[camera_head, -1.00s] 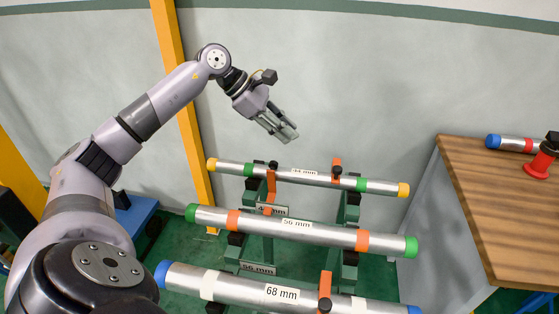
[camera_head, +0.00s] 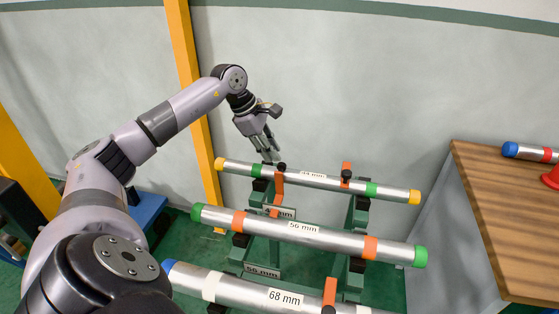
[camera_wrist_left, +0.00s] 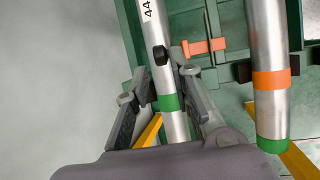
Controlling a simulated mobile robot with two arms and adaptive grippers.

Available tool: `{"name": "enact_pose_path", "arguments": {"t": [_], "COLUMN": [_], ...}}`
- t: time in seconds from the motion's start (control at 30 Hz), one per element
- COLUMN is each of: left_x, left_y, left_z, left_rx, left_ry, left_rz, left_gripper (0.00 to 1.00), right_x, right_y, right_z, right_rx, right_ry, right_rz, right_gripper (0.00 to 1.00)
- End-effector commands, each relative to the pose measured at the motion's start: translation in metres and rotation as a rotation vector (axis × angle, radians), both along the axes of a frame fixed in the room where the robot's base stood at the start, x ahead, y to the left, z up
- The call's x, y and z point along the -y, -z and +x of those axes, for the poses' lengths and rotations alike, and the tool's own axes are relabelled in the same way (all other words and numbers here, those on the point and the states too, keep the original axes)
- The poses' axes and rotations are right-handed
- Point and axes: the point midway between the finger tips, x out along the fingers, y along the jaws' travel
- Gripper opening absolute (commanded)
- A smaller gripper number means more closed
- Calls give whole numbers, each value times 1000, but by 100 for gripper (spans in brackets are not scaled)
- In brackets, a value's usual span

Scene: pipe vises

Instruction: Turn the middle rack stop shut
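My left gripper (camera_head: 270,157) points down at the far pipe, labelled 44 mm (camera_head: 318,179), near its left end. In the left wrist view its two fingers (camera_wrist_left: 163,100) are apart, with the pipe (camera_wrist_left: 176,125) showing between them. A black knob (camera_wrist_left: 160,55) lies over this pipe just beyond the fingertips, and an orange bar (camera_wrist_left: 205,47) shows beside it. In the head view the knob (camera_head: 281,167) is close to the fingertips; contact cannot be told. The middle pipe, 56 mm (camera_head: 325,241), has orange bands and green caps. My right gripper is out of view.
The near pipe, 68 mm (camera_head: 245,292), has an orange stop (camera_head: 329,291) across it. A green rack (camera_head: 310,261) bears the pipes. A wooden table (camera_head: 500,210) stands at the right, a yellow post (camera_head: 188,70) behind my left arm. The wall side is clear.

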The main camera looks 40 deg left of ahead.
Motion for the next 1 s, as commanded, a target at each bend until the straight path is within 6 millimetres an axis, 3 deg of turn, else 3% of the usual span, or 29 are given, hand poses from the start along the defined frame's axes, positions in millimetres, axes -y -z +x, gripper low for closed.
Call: {"name": "enact_pose_path", "arguments": {"t": [0.13,0.33,0.7,1.0], "left_x": [8,13,14,14], "left_y": [25,44,49,49], "left_z": [9,16,18,18], "left_rx": [-2,0,0,0], "left_ry": [1,-1,-1,-1], "left_rz": [-3,-3,0,0], "left_gripper": [22,22,21,1], "right_x": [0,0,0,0], "right_y": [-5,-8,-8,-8], "right_z": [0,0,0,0], "right_rx": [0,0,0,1], "right_ry": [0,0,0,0], "right_rz": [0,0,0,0], "right_gripper": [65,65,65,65]}}
